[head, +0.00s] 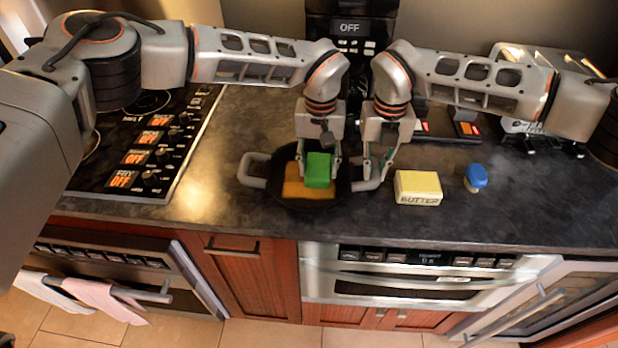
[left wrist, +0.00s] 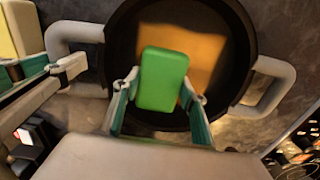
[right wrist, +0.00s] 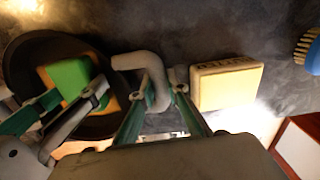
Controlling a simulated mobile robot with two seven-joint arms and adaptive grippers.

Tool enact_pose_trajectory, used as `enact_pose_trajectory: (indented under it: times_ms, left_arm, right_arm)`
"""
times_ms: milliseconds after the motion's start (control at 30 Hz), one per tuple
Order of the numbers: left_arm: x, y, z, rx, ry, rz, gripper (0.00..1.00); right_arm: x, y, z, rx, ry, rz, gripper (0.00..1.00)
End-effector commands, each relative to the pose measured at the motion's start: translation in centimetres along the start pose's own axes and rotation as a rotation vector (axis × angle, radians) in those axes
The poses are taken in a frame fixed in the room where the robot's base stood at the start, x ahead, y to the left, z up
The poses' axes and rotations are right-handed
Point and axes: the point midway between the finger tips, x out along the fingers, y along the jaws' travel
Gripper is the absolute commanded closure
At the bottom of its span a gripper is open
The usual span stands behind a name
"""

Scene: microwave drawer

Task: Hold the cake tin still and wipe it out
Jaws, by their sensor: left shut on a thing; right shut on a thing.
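The cake tin (head: 285,198) is a round black pan with two grey loop handles on the counter. An orange-brown patch (head: 294,185) covers part of its floor; it also shows in the left wrist view (left wrist: 205,45). My left gripper (head: 319,160) points down over the tin and is shut on a green sponge (head: 318,172), which is inside the tin above the patch. Whether the sponge touches the floor I cannot tell. My right gripper (head: 373,167) is shut on the tin's right handle (right wrist: 130,62). The left handle (head: 252,168) is free.
A butter block (head: 418,188) lies just right of the tin, close to my right gripper. A blue-topped brush (head: 476,178) stands further right. The stove top (head: 150,145) is at left. The counter's front edge is close below the tin.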

Motion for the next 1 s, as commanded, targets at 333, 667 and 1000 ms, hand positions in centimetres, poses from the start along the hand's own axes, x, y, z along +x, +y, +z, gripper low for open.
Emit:
enact_pose_trajectory:
  times_ms: [333, 667, 1000]
  left_arm:
    - [-0.5, 0.1, 0.2, 0.003, -0.004, 0.0, 0.97]
    - [-0.6, 0.1, 2.0, 0.002, -0.003, -0.001, 0.97]
    - [-0.7, 0.1, 2.9, 0.001, -0.001, -0.001, 0.97]
  right_arm:
    - [-0.2, 0.3, 0.0, -0.005, -0.002, 0.005, 1.0]
    - [-0.1, 0.1, 0.0, -0.002, -0.001, 0.002, 1.0]
    - [0.0, 0.0, 0.0, 0.0, -0.001, 0.001, 1.0]
